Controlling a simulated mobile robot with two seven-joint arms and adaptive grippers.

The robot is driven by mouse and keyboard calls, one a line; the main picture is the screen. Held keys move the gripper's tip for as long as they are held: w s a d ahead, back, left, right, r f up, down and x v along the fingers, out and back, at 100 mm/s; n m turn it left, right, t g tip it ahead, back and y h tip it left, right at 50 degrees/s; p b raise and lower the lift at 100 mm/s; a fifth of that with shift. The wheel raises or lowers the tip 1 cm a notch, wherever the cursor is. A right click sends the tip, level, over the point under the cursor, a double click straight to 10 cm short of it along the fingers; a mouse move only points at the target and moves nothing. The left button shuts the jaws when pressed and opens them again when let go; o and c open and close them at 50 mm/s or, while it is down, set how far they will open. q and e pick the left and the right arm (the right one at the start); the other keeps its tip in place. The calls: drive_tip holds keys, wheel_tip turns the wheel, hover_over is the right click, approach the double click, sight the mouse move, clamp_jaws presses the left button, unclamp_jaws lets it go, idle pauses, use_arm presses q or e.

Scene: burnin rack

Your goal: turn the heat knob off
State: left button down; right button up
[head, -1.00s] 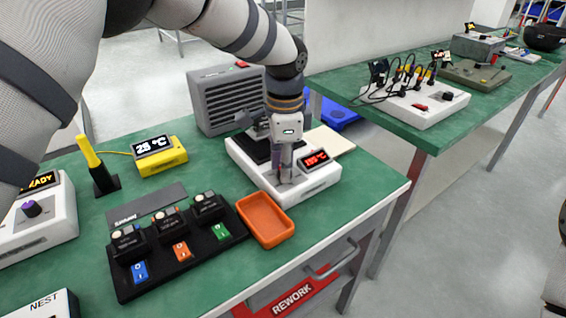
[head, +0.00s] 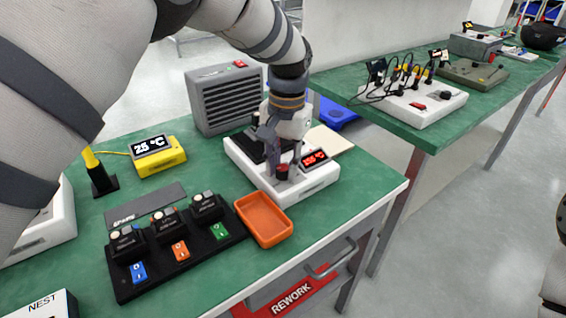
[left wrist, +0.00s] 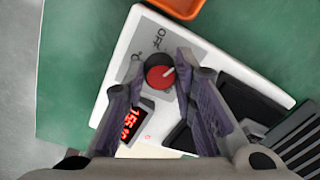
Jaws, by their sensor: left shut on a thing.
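The heat knob (left wrist: 160,74) is red-topped with a dark rim and sits on a white hot plate unit (head: 313,187). Its white pointer line angles to the upper right, not at the printed OFF mark above it in the left wrist view. A red lit display (left wrist: 131,121) beside it reads about 155 °C; it also shows in the head view (head: 314,158). My left gripper (left wrist: 158,80) points down with its fingers on either side of the knob, shut on it. In the head view the gripper (head: 279,167) partly hides the knob. My right gripper is not in view.
An orange tray (head: 244,207) stands in front of the unit. A black switch panel (head: 128,291) with several switches is to the left. A grey vented box (head: 203,112) stands behind, and a yellow 25 °C meter (head: 175,158) is at the back left.

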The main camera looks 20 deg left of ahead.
sight(286, 168)
use_arm(q)
drive_tip(key=n, duration=0.5)
drive_tip(key=shift+f+n, duration=0.15)
drive_tip(key=shift+n, duration=0.15)
drive_tip(key=shift+d+n+g+b, duration=0.1)
drive_tip(key=shift+n+g+b, duration=0.2)
drive_tip(key=shift+n, duration=1.9)
drive_tip(key=c, duration=1.3)
unclamp_jaws()
wheel_tip(286, 168, up, 12)
drive_tip(key=shift+w+d, duration=0.2)
drive_tip(key=shift+w, duration=0.05)
